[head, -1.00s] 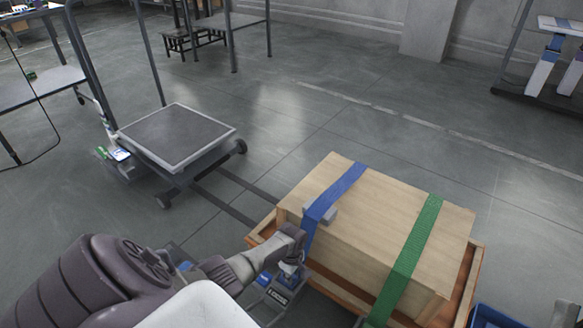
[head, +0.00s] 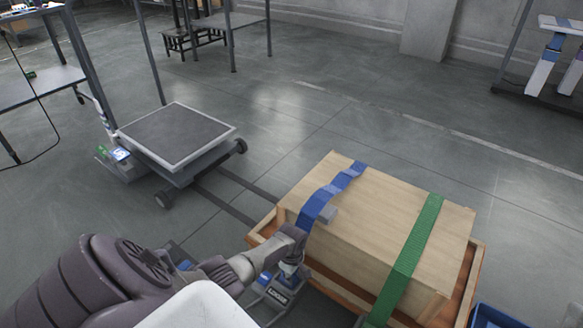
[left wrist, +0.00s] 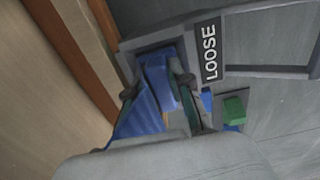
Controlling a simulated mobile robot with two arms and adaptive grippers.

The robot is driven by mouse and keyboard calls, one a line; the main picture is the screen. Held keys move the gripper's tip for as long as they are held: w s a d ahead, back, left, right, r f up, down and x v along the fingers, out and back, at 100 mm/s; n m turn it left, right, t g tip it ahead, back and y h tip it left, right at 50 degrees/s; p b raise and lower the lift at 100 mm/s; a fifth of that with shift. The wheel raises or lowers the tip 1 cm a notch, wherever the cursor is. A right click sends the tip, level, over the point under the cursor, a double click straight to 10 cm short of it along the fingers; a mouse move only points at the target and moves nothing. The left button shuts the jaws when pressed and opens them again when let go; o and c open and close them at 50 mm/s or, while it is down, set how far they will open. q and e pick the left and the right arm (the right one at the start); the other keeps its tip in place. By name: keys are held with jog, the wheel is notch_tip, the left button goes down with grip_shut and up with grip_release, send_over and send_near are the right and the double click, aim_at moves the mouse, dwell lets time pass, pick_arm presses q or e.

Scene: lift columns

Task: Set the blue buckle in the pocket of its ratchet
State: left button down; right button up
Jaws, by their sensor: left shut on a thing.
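My left gripper (head: 289,266) is low at the left side of the large wooden crate (head: 385,225). In the left wrist view its two fingers (left wrist: 157,86) are shut on the blue buckle (left wrist: 158,78). The buckle is at a grey frame, the ratchet (left wrist: 270,70), marked by a "LOOSE" label (left wrist: 208,52); I cannot tell whether it is fully seated. The blue strap (head: 333,193) runs over the crate top and down to the gripper. In the head view the fingers hide the buckle. My right gripper is not in view.
A green strap (head: 415,245) crosses the crate, which stands in an orange-brown wooden tray (head: 470,285). A small green block (left wrist: 234,110) sits beside the ratchet. A grey platform cart (head: 178,137) stands at upper left. The floor behind the crate is clear.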

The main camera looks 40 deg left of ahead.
pick_arm(q)
jog(key=c, duration=1)
grip_release()
jog(key=shift+r, duration=0.1)
notch_tip(320, 180, up, 12)
jog(key=shift+f, duration=0.1)
